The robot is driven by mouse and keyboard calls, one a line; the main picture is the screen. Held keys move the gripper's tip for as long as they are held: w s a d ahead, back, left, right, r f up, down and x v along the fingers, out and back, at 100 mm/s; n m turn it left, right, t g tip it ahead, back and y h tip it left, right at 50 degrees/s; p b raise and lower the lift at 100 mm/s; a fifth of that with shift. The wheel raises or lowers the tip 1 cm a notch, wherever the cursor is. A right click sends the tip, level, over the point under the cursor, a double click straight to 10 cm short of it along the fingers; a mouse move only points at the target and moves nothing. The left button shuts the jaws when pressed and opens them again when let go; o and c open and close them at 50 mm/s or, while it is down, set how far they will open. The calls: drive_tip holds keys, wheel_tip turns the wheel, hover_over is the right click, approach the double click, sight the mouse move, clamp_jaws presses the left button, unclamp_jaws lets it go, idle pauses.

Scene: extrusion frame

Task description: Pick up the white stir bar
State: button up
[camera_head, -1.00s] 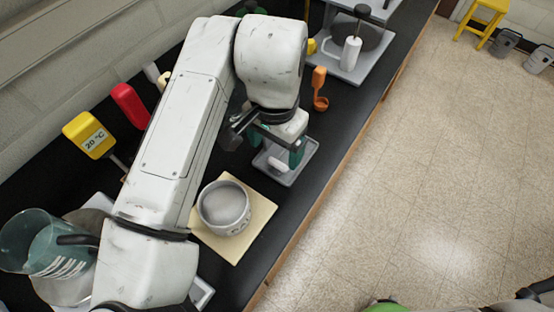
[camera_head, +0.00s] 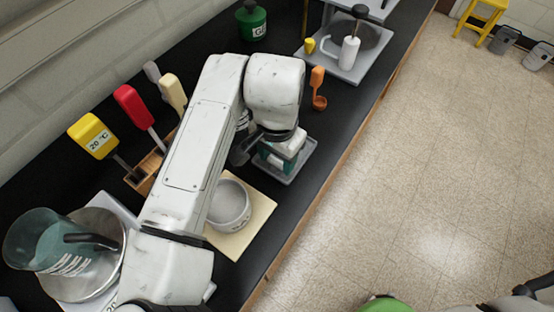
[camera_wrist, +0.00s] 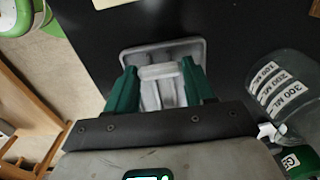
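A small grey tray (camera_head: 307,158) stands on the black bench, and my gripper (camera_head: 279,166) is down over it. The wrist view shows the same tray (camera_wrist: 128,58) below my gripper (camera_wrist: 161,88). The white stir bar (camera_wrist: 160,72) appears as a pale bar lying crosswise between the two green fingers. The fingers are spread apart on either side of it. Whether they touch its ends is hard to tell. In the head view my gripper and arm hide the bar.
A grey bowl (camera_head: 229,206) sits on a cream board (camera_head: 258,222) close to the tray. An orange scoop (camera_head: 317,87) lies farther back. The bench edge runs along the right.

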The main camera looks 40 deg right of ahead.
drive_tip(key=c, duration=0.5)
drive_tip(key=shift+r, duration=0.1)
